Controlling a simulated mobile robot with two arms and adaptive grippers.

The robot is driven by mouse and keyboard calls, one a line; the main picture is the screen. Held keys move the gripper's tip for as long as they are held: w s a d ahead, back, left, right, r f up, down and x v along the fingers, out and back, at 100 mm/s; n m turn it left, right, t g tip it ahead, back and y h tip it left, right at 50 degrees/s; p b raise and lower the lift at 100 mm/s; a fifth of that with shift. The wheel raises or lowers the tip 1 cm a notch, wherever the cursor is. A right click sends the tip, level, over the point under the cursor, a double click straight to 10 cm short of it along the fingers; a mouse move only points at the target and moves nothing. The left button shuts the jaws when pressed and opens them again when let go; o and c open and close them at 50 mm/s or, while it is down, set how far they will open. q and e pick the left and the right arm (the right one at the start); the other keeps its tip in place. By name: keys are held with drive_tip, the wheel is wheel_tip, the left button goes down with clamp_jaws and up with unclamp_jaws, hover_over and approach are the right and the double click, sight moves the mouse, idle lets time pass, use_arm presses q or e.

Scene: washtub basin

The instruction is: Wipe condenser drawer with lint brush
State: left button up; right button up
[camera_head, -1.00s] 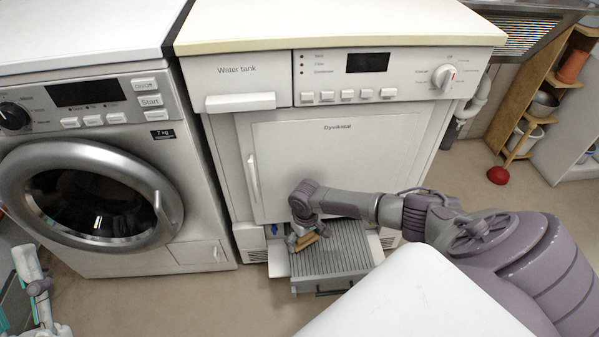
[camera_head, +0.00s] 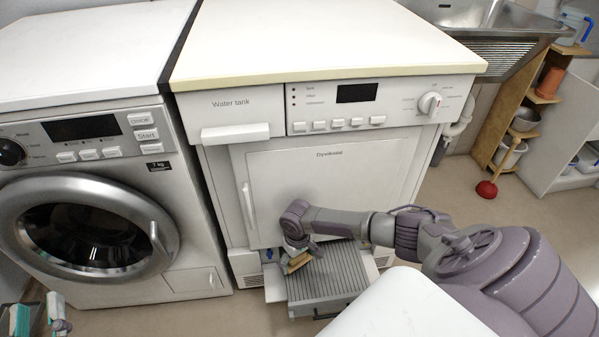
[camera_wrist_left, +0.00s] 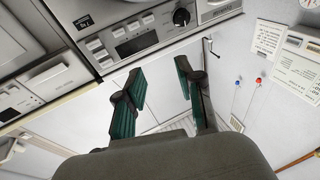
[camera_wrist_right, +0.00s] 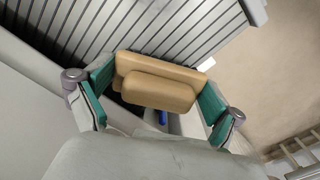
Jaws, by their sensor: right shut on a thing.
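The condenser drawer (camera_head: 338,277) is a grey ribbed tray pulled out at the bottom of the dryer (camera_head: 330,190). Its dark ribs (camera_wrist_right: 185,22) also show in the right wrist view. My right gripper (camera_head: 296,261) is at the drawer's left rear. It is shut on the lint brush (camera_head: 297,262), a tan wooden block that lies between the teal fingers in the right wrist view (camera_wrist_right: 158,82). The brush is over or against the ribs; contact is hard to tell. My left gripper (camera_wrist_left: 160,92) is open and empty, with its fingers apart, and shows at the lower left of the head view (camera_head: 38,320).
A washing machine (camera_head: 90,220) with a round door stands left of the dryer. A shelf (camera_head: 524,115) with pots and a red plunger (camera_head: 486,190) are at the right.

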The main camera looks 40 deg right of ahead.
drive_tip(key=shift+r+p, duration=0.8)
drive_tip(key=shift+p, duration=0.05)
drive_tip(key=shift+r+p, duration=0.35)
drive_tip(key=shift+p, duration=0.05)
use_arm(q)
drive_tip(key=shift+s+a+f+g+y, duration=1.6)
drive_tip(key=shift+f+g, duration=2.7)
drive_tip(key=shift+f, duration=1.85)
use_arm(e)
drive_tip(key=shift+r+p, duration=0.3)
drive_tip(key=shift+p, duration=0.05)
drive_tip(key=shift+r+p, duration=0.35)
drive_tip(key=shift+p, duration=0.1)
drive_tip(key=shift+r, duration=0.2)
drive_tip(key=shift+r+p, duration=0.55)
drive_tip(key=shift+p, duration=0.35)
use_arm(q)
drive_tip(key=s+a+f+g, duration=0.2)
drive_tip(key=s+g, duration=0.1)
drive_tip(key=s, duration=0.3)
drive_tip(key=s+a+f+g+y+p, duration=0.1)
drive_tip(key=s+a+f+g, duration=0.1)
drive_tip(key=s+g, duration=0.2)
drive_tip(key=shift+s+a+f+n, duration=0.15)
drive_tip(key=shift+s+f+n, duration=0.2)
drive_tip(key=shift+s, duration=0.7)
use_arm(e)
drive_tip(key=shift+r, duration=0.45)
use_arm(q)
drive_tip(key=shift+r, duration=0.1)
